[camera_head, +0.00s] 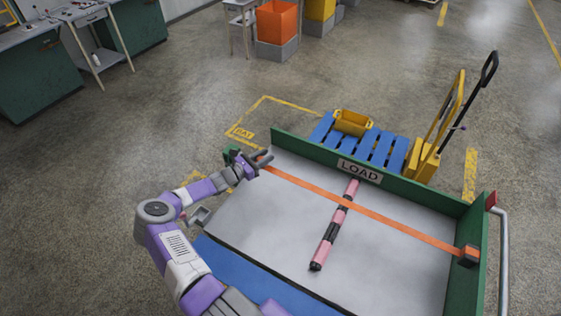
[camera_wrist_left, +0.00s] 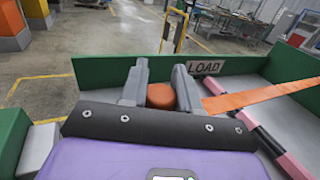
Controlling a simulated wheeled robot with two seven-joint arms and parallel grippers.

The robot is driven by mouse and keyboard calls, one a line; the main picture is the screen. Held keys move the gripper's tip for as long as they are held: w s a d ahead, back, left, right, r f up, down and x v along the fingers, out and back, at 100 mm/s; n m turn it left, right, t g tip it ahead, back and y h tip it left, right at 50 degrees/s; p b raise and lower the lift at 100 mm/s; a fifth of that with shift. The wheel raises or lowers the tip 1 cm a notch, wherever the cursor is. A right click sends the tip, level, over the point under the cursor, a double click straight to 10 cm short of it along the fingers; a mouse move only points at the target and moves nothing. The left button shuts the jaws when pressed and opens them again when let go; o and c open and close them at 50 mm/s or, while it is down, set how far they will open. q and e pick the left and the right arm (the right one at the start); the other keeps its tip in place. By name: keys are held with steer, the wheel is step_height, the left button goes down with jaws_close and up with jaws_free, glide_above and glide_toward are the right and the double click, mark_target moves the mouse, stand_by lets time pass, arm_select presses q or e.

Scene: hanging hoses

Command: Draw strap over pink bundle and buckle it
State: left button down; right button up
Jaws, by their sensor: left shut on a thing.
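The orange strap (camera_head: 375,218) runs taut across the cart bed, from a dark fitting (camera_head: 467,256) on the right wall to my left gripper (camera_head: 263,160) near the left end. It crosses above the far part of the pink bundle (camera_head: 335,225), a pink roll with black bands lying on the grey bed. In the left wrist view, my left gripper (camera_wrist_left: 160,88) is shut on the strap's orange end (camera_wrist_left: 160,96), and the strap (camera_wrist_left: 262,97) trails right over the bundle (camera_wrist_left: 272,143). I cannot make out a buckle clearly. My right gripper is not in view.
The cart's green back wall (camera_head: 290,141) bears a LOAD sign (camera_head: 360,171). A blue pallet with a yellow bin (camera_head: 352,122) and a yellow hand truck (camera_head: 440,130) stand behind it. A grey bracket (camera_head: 199,216) is by the cart's left edge.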

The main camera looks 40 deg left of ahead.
arm_select(q)
steer(key=shift+a+r, duration=0.15)
steer(key=shift+r, duration=0.1)
steer(key=c, duration=0.9)
jaws_free()
steer(key=shift+o, duration=0.2)
steer(key=shift+f, duration=0.1)
steer(key=shift+s, duration=0.15)
steer(key=v, duration=0.7)
steer(key=shift+s, duration=0.15)
steer(key=shift+c, duration=0.2)
